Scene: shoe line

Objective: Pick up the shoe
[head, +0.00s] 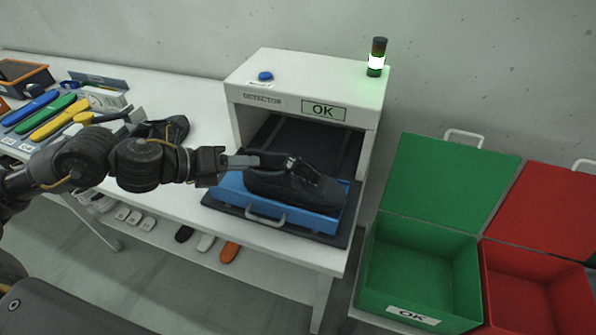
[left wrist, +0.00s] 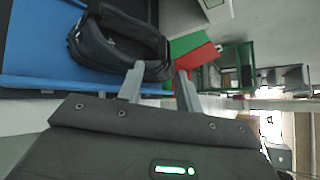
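A black shoe (head: 295,185) lies on a blue tray (head: 228,184) at the mouth of the detector. In the left wrist view the shoe (left wrist: 105,48) is at the top, its opening facing the camera. My left gripper (head: 257,161) is at the shoe's left end, at the height of its upper edge. In the left wrist view its two fingers (left wrist: 160,68) are apart; one overlaps the shoe's edge and the other is just beyond it. I cannot tell whether they touch it. My right gripper is in neither view.
The white detector (head: 310,85) shows OK, with a lit lamp (head: 376,60). A green box (head: 420,265) and a red box (head: 530,295) stand open at right. Another dark shoe (head: 177,127) lies behind my left arm. Coloured tools (head: 50,118) are at far left.

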